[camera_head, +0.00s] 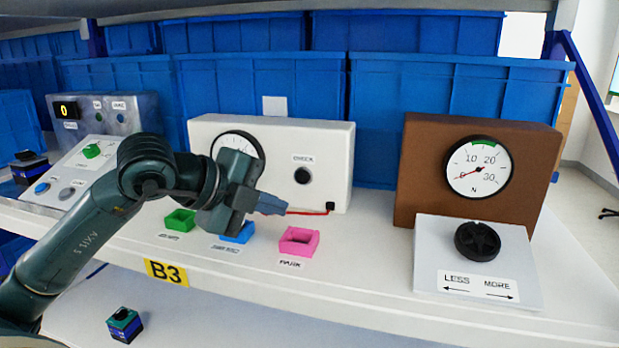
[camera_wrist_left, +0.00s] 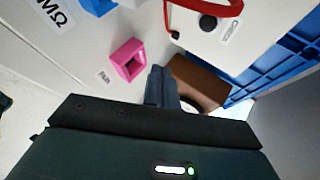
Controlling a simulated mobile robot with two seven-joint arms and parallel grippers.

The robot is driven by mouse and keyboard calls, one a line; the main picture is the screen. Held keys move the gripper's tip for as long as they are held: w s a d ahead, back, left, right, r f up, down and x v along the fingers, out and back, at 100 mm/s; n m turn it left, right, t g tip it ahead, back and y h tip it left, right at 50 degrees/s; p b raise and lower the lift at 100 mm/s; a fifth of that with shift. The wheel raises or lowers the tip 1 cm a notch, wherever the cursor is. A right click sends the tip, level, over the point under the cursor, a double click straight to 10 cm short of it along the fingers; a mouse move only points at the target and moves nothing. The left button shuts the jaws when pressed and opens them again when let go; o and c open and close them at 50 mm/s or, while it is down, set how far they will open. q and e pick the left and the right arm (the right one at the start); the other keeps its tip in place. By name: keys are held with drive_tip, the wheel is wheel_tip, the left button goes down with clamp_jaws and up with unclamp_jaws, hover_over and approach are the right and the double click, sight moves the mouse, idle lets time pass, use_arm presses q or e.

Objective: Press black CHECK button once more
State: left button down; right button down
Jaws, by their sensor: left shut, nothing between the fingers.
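The black CHECK button (camera_head: 302,175) is on the front of the white box (camera_head: 330,140), under its CHECK label. My left gripper (camera_head: 272,205) is shut and empty, in front of the white box, lower and to the left of the button. It appears apart from the button. In the left wrist view the shut fingers (camera_wrist_left: 160,88) point toward the brown box, and the black button (camera_wrist_left: 208,22) shows at the upper right, away from the fingertips. My arm hides part of the white box's round dial (camera_head: 238,150). My right gripper is not in view.
Green (camera_head: 181,220), blue (camera_head: 238,233) and pink (camera_head: 299,241) holders stand along the shelf. A red cable (camera_head: 308,212) runs low by the white box. At right are a brown gauge box (camera_head: 420,160) and a black rotary knob (camera_head: 477,241). Blue bins line the back.

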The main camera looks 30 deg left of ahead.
sight(303, 177)
use_arm(q)
drive_tip(key=shift+s, duration=0.2)
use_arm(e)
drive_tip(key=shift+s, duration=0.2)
use_arm(q)
drive_tip(key=shift+w+r, duration=0.1)
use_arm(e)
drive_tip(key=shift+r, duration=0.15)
